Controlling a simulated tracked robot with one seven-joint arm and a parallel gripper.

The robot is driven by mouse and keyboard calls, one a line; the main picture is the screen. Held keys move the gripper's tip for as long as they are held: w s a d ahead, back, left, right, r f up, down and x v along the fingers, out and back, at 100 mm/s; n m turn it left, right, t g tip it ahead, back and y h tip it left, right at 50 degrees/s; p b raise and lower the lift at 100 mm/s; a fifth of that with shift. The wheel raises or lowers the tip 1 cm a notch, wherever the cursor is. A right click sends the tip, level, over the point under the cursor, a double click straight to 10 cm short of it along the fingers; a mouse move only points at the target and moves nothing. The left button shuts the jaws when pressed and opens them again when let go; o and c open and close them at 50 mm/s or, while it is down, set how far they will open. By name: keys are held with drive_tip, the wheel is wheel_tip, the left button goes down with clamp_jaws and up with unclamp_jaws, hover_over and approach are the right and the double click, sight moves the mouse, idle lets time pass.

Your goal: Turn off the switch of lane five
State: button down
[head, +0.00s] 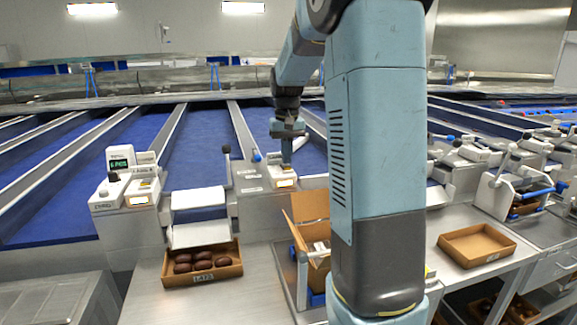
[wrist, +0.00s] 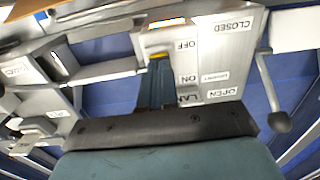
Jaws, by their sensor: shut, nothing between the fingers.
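A pale switch box (head: 276,176) with a lit lamp (head: 285,184) on its front stands at the head of a blue lane. My gripper (head: 287,160) is shut and empty, pointing down at the top of this box. In the wrist view the panel (wrist: 212,62) appears upside down, with OFF and ON labels and a label starting "LAN"; its number is hidden by my gripper (wrist: 160,58). The lamp (wrist: 167,23) glows there beyond the fingertips. The fingers cover the switch itself, so I cannot tell its position or whether they touch it.
A lever with a dark knob (wrist: 279,121) stands beside the panel, near OPEN and CLOSED labels; it also shows in the head view (head: 227,151). A display unit (head: 120,163) is at left. A date tray (head: 203,279), an open carton (head: 310,215) and an empty tray (head: 476,259) sit in front.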

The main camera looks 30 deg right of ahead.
sight(287, 166)
drive_tip(key=shift+f, duration=0.75)
idle(0.5)
drive_tip(key=shift+r, duration=3.55)
